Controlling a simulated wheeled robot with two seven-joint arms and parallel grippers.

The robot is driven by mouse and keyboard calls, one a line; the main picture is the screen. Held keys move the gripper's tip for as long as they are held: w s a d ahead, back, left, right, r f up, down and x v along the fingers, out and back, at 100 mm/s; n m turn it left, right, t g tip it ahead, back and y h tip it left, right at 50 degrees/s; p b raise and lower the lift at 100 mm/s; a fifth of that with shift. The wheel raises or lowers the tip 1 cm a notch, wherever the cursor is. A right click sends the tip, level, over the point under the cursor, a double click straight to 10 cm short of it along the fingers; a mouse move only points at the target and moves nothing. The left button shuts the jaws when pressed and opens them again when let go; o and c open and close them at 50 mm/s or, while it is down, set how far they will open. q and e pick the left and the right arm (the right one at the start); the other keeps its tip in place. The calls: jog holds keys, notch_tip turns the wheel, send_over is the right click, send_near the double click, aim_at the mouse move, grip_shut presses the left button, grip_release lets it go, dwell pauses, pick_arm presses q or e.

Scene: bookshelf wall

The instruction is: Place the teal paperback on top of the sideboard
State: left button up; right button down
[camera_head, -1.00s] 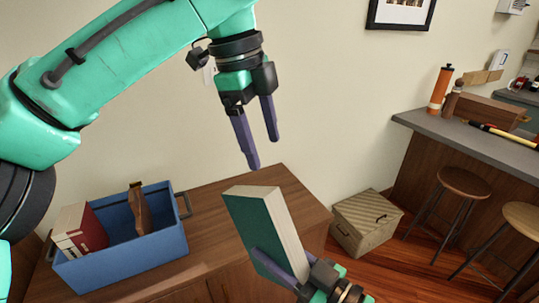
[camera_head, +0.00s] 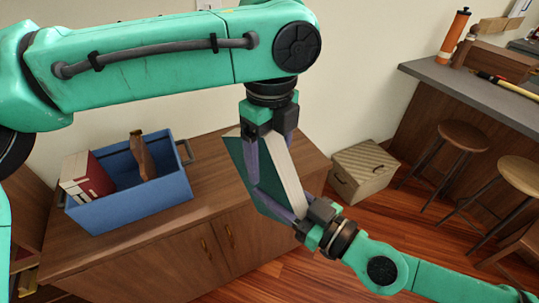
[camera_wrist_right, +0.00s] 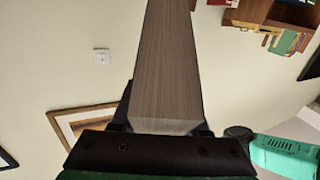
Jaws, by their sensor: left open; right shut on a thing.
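The teal paperback (camera_head: 238,168) is held upright and tilted in front of the sideboard (camera_head: 212,187), its pale page edges facing right. My right gripper (camera_head: 280,200) comes in from the lower right and is shut on its lower part. In the right wrist view the book's page block (camera_wrist_right: 166,75) stands between the jaws. My left gripper (camera_head: 268,165) is open and points down from above, at the book's upper part. One left finger shows in front of the cover; the other is mostly hidden, so I cannot tell whether they touch the book.
A blue bin (camera_head: 135,208) with red-covered books (camera_head: 88,177) and a brown wooden item (camera_head: 143,157) stands on the sideboard's left. The sideboard top right of the bin is bare. A woven box (camera_head: 362,172) sits on the floor, with stools (camera_head: 466,135) and a counter (camera_head: 470,90) farther right.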

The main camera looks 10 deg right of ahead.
pick_arm(q)
jog(key=c, duration=1.2)
pick_arm(e)
jog(key=shift+r, duration=0.1)
pick_arm(q)
grip_shut()
jog(key=shift+w+d+r, duration=0.1)
jog(key=shift+r, duration=0.05)
pick_arm(e)
jog(key=shift+s+a, duration=0.15)
jog(key=shift+c, duration=1.6)
grip_release()
